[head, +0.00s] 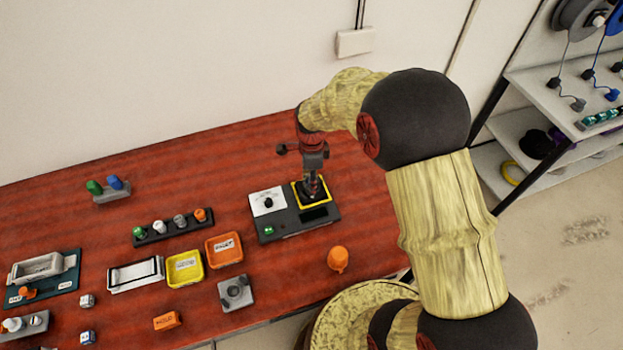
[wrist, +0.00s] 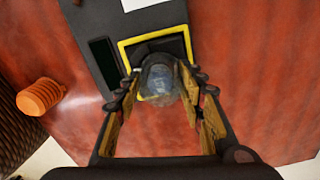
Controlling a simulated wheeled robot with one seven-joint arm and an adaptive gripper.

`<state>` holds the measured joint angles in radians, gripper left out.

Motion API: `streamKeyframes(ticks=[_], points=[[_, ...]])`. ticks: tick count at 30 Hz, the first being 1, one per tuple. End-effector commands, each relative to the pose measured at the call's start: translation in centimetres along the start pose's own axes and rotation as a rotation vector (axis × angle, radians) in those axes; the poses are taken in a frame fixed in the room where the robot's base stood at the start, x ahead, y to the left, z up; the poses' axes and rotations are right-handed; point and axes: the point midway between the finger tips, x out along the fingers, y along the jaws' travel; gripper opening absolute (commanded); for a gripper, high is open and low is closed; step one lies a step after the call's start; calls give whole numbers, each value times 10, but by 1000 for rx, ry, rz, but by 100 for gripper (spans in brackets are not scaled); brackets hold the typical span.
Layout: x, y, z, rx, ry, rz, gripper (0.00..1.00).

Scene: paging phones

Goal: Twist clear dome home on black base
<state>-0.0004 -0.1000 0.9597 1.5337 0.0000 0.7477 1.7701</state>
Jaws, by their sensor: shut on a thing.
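The clear dome (wrist: 158,84) is between the two fingers of my gripper (head: 314,187), which is shut on it. In the wrist view the dome looks bluish and see-through. The black base (wrist: 158,46) lies inside a yellow square frame, and the dome overlaps the near part of that frame in this view. In the head view my gripper points down over the yellow frame (head: 329,203), and the dome is hidden or too small to make out. I cannot tell whether the dome touches the base or how it is seated.
The frame is on a dark instrument box (head: 285,228) with a white meter (head: 267,201) and a green button (head: 268,231). An orange knobbed piece (head: 338,259) stands to the right front. Orange (head: 223,250) and yellow (head: 185,268) trays lie left. Bare red table lies behind the box.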

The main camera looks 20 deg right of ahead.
Motion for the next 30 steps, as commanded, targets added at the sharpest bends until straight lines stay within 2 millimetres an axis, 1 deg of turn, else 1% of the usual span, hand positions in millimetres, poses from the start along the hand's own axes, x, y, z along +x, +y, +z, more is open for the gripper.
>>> streamKeyframes(ticks=[8, 15, 25, 30], points=[[0, 0, 0, 17, 0, 1, 20], [0, 1, 0, 195, 0, 2, 20], [0, 1, 0, 234, 0, 1, 20], [0, 1, 0, 371, 0, 1, 20]])
